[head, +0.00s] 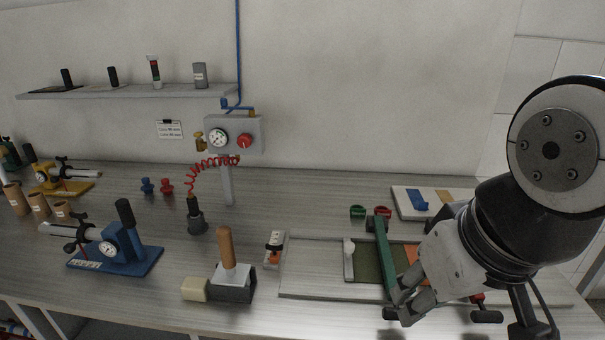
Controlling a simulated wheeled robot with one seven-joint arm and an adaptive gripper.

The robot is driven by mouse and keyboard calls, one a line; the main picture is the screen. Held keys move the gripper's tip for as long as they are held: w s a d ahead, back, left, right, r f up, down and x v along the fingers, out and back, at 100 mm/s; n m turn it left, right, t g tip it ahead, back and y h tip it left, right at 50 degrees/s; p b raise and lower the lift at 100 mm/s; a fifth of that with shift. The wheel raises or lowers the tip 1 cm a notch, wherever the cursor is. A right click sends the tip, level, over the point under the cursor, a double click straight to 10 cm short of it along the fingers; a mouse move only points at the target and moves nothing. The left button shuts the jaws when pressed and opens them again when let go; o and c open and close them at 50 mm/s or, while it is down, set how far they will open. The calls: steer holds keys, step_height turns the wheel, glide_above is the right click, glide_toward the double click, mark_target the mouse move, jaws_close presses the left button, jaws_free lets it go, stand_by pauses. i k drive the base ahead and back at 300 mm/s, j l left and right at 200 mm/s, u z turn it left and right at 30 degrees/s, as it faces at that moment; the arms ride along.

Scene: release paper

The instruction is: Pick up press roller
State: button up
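My gripper (401,304) is at the lower right, low over the front of a pale flat board (318,282), its fingers pointing down and left beside the near end of a green bar (384,260). Whether the fingers are apart or closed on something is unclear. I cannot name the press roller with certainty. A dark cylindrical end (487,316) and a small red part (478,298) show just right of my gripper; what joins them is hidden by the gripper.
A blue press with a gauge (118,250) stands at left. A dark stand with a red coiled hose (196,218) is mid-bench. Bare bench lies between the blue press and the hose stand.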

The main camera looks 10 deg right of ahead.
mark_target(228, 274)
steer(key=z, duration=0.55)
steer(key=j+u, duration=0.1)
steer(key=j, duration=0.55)
steer(key=j+u, duration=0.1)
steer(key=j, duration=0.6)
steer(key=i+j+u, duration=0.1)
steer(key=j, duration=0.55)
steer(key=i+j, duration=0.1)
steer(key=j, duration=0.55)
steer(key=j+u, duration=0.15)
steer(key=j, duration=0.55)
steer(key=i, duration=0.05)
